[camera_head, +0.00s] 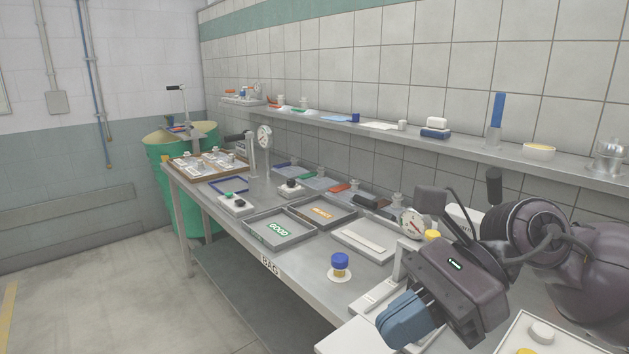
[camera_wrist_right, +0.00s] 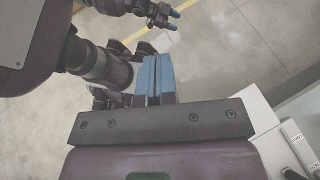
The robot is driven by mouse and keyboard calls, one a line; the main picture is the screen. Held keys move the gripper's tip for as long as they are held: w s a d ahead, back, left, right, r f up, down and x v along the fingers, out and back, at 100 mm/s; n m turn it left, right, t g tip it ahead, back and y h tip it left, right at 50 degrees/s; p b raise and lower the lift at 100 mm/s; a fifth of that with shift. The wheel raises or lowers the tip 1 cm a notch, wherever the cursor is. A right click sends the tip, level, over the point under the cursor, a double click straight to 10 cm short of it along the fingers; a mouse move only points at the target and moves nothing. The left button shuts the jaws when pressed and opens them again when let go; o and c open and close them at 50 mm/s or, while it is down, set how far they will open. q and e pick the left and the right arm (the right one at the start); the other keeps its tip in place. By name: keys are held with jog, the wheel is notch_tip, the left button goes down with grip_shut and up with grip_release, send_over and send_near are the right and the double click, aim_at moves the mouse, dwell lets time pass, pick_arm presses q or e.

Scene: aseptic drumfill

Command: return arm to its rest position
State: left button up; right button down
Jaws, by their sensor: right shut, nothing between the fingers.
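My right arm comes in from the right in the head view. Its gripper (camera_head: 402,320) has blue fingers pressed together, with nothing between them, over the near right end of the steel bench (camera_head: 290,262). In the right wrist view the same shut gripper (camera_wrist_right: 155,78) points over my own body and the floor.
A blue-capped jar (camera_head: 340,267) stands on the bench just left of my right gripper. Behind it are a GOOD tray (camera_head: 262,240), a second tray (camera_head: 345,209) and a dial gauge (camera_head: 412,224). A wall shelf (camera_head: 460,148) runs above. Floor (camera_head: 110,300) at left is clear.

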jog(key=w+d+r+m+t+y, duration=0.1)
jog(key=w+m+t+y, duration=0.2)
jog(key=m+t+y, duration=0.55)
jog(key=w+d+r+m+t+y, duration=0.15)
jog(key=m+t, duration=0.45)
jog(key=m, duration=0.7)
jog(key=w+d+f+m+t+h, duration=0.2)
jog(key=d+f+m+t+h, duration=0.25)
jog(key=f+m+h, duration=0.4)
jog(key=w+d+f+m+t+h, duration=0.1)
jog(key=d+f+m+t+h, duration=0.4)
jog(key=m+h, duration=0.7)
jog(key=s+d+f+m+g+h, duration=0.1)
jog(key=s+d+f+m+g, duration=0.3)
jog(key=f, duration=0.3)
jog(key=s+d+f+m+g+h, duration=0.2)
jog(key=s+d+f+m+g, duration=0.15)
jog(key=f+m+g, duration=0.35)
jog(key=s+f+m+g+y, duration=0.15)
jog(key=s+f+g, duration=0.3)
jog(key=s, duration=0.45)
jog(key=s+f+m+g, duration=0.3)
jog(key=s+f, duration=0.3)
jog(key=s, duration=0.2)
jog(key=w+f+n+t, duration=0.1)
jog(key=w+f+t, duration=0.7)
jog(key=t, duration=0.1)
jog(key=shift+w+a, duration=0.2)
jog(key=shift+a, duration=0.15)
